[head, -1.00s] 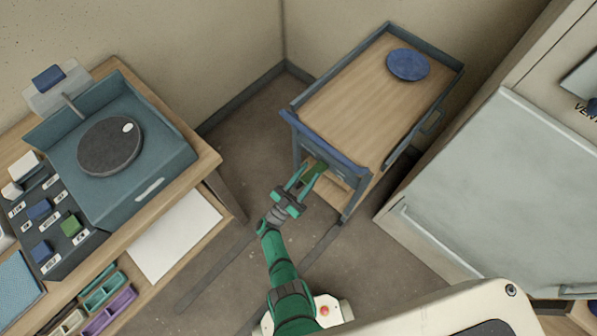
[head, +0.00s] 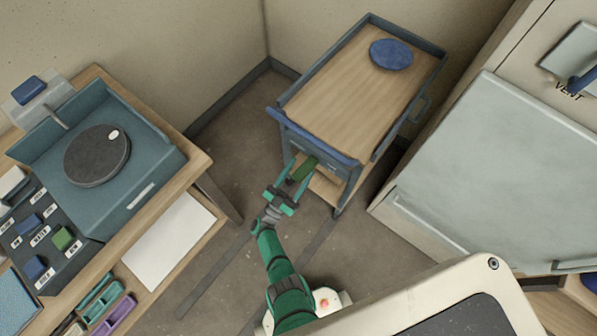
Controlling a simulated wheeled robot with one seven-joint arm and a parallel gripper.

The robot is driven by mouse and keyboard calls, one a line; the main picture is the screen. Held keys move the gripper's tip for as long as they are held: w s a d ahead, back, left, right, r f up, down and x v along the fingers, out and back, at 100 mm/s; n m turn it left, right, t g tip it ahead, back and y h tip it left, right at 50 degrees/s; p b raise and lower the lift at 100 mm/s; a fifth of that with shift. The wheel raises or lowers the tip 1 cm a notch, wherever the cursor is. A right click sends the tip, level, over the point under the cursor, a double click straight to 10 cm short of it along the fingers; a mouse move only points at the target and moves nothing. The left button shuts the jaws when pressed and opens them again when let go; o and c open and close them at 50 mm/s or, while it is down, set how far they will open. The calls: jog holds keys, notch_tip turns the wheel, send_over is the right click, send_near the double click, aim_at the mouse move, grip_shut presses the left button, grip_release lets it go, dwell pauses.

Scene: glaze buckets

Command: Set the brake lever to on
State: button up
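The cart (head: 352,92) stands at the back, with a wooden top and a blue-grey rim. A dark green lever (head: 305,168), which looks like the brake lever, is on the cart's near end below the blue handle bar (head: 310,138). My gripper (head: 301,168) is low in front of that end, its two teal fingers apart on either side of the lever. I cannot tell whether the fingers touch it. Any marking for on or off is too small to read.
A blue disc (head: 391,54) lies on the cart top. At left is a bench with a turntable (head: 97,155) and labelled switches (head: 62,238). A large pale cabinet (head: 490,170) marked VENT closes off the right. Bare floor (head: 235,140) lies between bench and cart.

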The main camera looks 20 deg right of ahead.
jog(key=v, duration=0.7)
jog(key=shift+a, duration=0.2)
jog(key=shift+s+d+f, duration=0.1)
jog(key=shift+s+f, duration=0.05)
jog(key=shift+s, duration=0.05)
dwell(0.3)
